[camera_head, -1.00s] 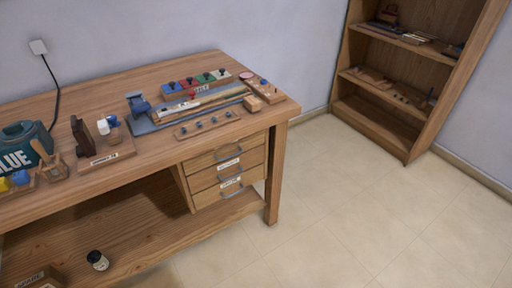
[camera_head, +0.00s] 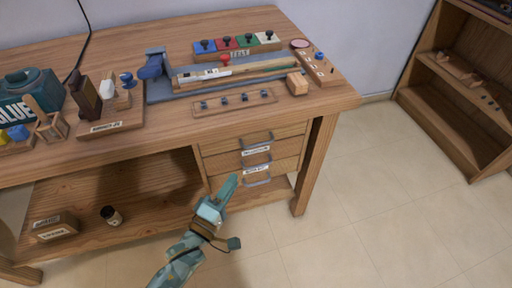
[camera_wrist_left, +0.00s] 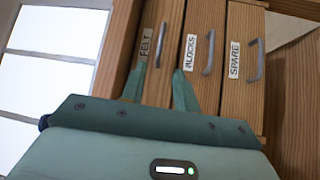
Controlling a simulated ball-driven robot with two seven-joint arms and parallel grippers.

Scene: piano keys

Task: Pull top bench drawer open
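The wooden bench (camera_head: 180,135) has a stack of three drawers under its right end, each with a grey metal handle. The top drawer (camera_head: 225,145) is shut, with its handle (camera_head: 257,139) just below the bench top. In the left wrist view the picture is turned sideways, and the drawer labelled FELT (camera_wrist_left: 153,92) is leftmost, with its handle (camera_wrist_left: 160,45). My left gripper (camera_head: 226,188) is in front of the lower drawers, below the top handle. In the wrist view its two fingers (camera_wrist_left: 160,75) are apart with nothing between them. My right gripper is out of view.
The drawers labelled BLOCKS (camera_wrist_left: 198,85) and SPARE (camera_wrist_left: 240,95) are also shut. A jar (camera_head: 111,215) and a box (camera_head: 55,228) are on the lower shelf. The floor (camera_head: 350,225) at right is clear.

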